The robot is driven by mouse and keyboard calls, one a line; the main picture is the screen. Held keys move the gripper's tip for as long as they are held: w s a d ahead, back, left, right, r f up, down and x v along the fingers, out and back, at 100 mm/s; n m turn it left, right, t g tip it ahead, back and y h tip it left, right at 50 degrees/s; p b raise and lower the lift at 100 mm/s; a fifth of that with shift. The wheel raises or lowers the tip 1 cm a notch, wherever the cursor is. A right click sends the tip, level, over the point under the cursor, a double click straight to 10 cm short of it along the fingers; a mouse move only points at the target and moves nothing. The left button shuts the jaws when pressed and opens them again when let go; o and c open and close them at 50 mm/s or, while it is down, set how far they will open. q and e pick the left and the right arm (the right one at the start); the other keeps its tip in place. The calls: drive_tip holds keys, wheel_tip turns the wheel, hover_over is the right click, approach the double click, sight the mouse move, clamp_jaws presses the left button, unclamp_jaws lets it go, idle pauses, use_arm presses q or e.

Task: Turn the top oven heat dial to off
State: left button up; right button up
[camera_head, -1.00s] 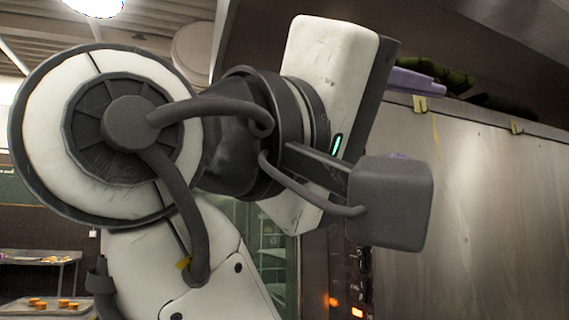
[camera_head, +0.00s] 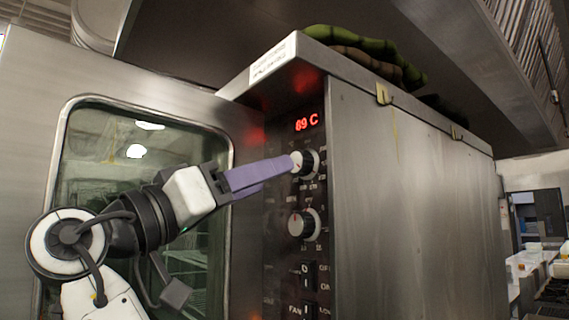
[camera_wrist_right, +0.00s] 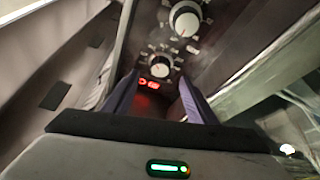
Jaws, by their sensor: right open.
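The top oven heat dial (camera_head: 310,164) is a round knob with a pale face, just under the red display (camera_head: 306,121) reading about 89 C. My right gripper (camera_head: 290,163) reaches in from the left, its purple fingertips at the dial and overlapping its left side. In the right wrist view the open fingers (camera_wrist_right: 160,79) stand apart with the top dial (camera_wrist_right: 160,65) just ahead, between or just beyond the tips. I cannot tell if they touch it. Its pointer setting is unclear. My left gripper is not in view.
A second dial (camera_head: 302,223) sits below, also in the wrist view (camera_wrist_right: 185,20), with rocker switches (camera_head: 307,272) under it. The glass oven door (camera_head: 140,190) is behind my arm.

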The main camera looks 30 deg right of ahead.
sight(302, 163)
drive_tip(key=p+x, duration=0.1)
drive_tip(key=x, duration=0.6)
drive_tip(key=shift+d+p, duration=0.35)
drive_tip(key=shift+w, duration=0.1)
drive_tip(key=c, duration=0.9)
drive_tip(key=shift+o, duration=0.2)
